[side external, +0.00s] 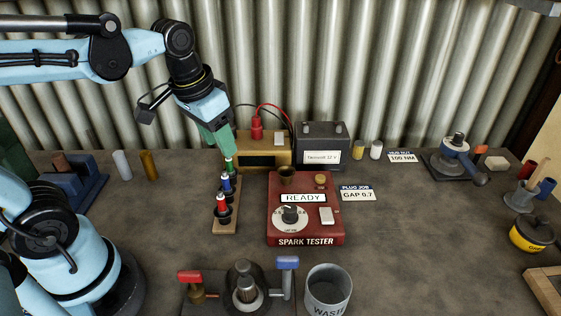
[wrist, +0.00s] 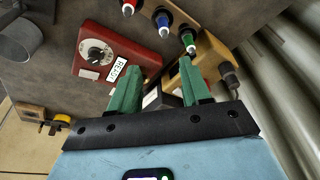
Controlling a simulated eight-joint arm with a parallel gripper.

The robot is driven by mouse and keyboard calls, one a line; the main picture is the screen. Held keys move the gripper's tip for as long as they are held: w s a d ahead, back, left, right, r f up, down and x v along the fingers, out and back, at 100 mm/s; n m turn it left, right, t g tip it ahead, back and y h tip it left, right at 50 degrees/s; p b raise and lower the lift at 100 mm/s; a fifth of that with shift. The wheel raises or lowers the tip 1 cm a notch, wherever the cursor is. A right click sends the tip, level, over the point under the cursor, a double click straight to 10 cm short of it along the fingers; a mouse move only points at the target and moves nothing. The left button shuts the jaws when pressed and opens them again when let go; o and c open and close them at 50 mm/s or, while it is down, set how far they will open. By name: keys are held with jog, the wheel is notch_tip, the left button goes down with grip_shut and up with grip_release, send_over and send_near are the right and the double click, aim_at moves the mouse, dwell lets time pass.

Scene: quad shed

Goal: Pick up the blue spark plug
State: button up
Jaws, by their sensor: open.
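The blue spark plug (side external: 226,183) stands upright in a wooden rack (side external: 225,227), between a red plug (side external: 222,203) at the near end and a green plug (side external: 229,164) at the far end. In the wrist view the blue plug (wrist: 163,18) is near the top edge, between the red plug (wrist: 128,8) and the green plug (wrist: 188,40). My gripper (side external: 217,150) is above the far end of the rack, close to the green plug. In the wrist view its green fingers (wrist: 159,64) are apart with nothing held between them.
The red spark tester (side external: 305,222) stands right of the rack. A brass-coloured box (side external: 264,155) and a dark battery (side external: 321,145) stand behind it. A waste bin (side external: 328,290) and a fixture with red and blue handles (side external: 240,288) are in front.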

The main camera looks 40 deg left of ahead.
aim_at(224, 172)
jog(key=shift+w+a+f+g, duration=0.15)
jog(key=shift+f+g, duration=0.35)
jog(key=shift+f, duration=0.4)
jog(key=shift+a+f+g, duration=0.15)
jog(key=shift+f+g, duration=0.35)
jog(key=shift+f, duration=0.4)
jog(key=shift+w+a+f+g, duration=0.15)
jog(key=shift+f+g, duration=0.35)
jog(key=shift+f, duration=0.4)
jog(key=shift+w+a+f, duration=0.1)
jog(key=shift+w+f, duration=0.05)
jog(key=shift+f, duration=2.45)
grip_shut()
